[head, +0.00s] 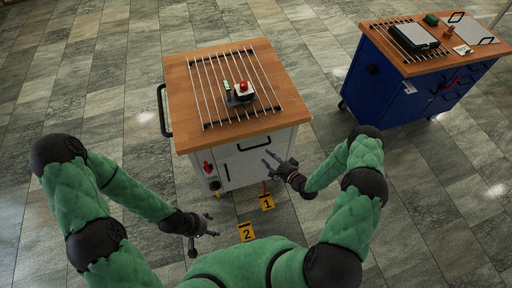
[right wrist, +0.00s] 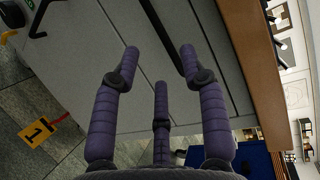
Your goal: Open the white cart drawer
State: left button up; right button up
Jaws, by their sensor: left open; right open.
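The white cart (head: 240,168) has a wooden top and stands in the middle of the head view. Its drawer front lies just below the top and carries a black bar handle (head: 256,143). The drawer looks shut. My right gripper (head: 271,162) is open and empty in front of the drawer, a little below the handle. In the right wrist view, the spread fingers of this gripper (right wrist: 159,58) face the front panel, and the handle (right wrist: 160,32) appears between their tips, apparently untouched. My left gripper (head: 212,230) is open and empty, low in front of the cart's left side.
A rack of metal rods (head: 215,88) and a device with a red button (head: 243,90) sit on the cart top. A black side handle (head: 163,110) sticks out left. Yellow markers (head: 266,202) stand on the floor. A blue cart (head: 400,92) stands back right.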

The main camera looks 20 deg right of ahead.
aim_at(257, 146)
jog(key=b+x, duration=0.1)
jog(key=x, duration=0.8)
grip_shut()
